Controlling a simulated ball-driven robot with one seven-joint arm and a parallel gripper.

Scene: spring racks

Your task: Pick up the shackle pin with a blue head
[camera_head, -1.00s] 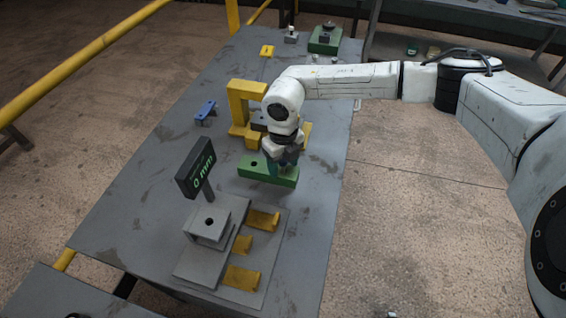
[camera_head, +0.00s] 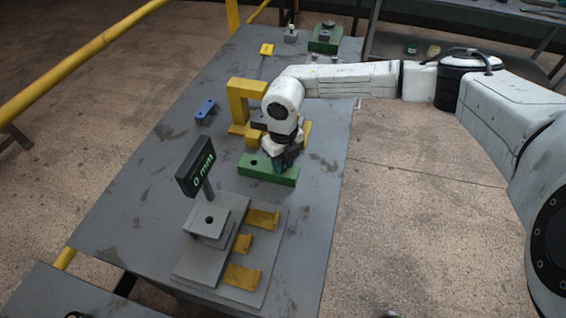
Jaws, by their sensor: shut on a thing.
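My gripper (camera_head: 284,163) points down over the right part of a green block (camera_head: 256,170) on the grey table. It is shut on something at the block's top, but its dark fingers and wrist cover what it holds. The shackle pin with the blue head cannot be made out; it is most likely the hidden thing between the fingers. A dark hole shows in the left part of the green block.
A yellow frame (camera_head: 239,103) stands just behind my gripper, with a blue bracket (camera_head: 206,110) to its left. In front are a black display (camera_head: 195,167) reading 0 mm and a grey stepped fixture (camera_head: 205,248) with yellow blocks. The table's left side is clear.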

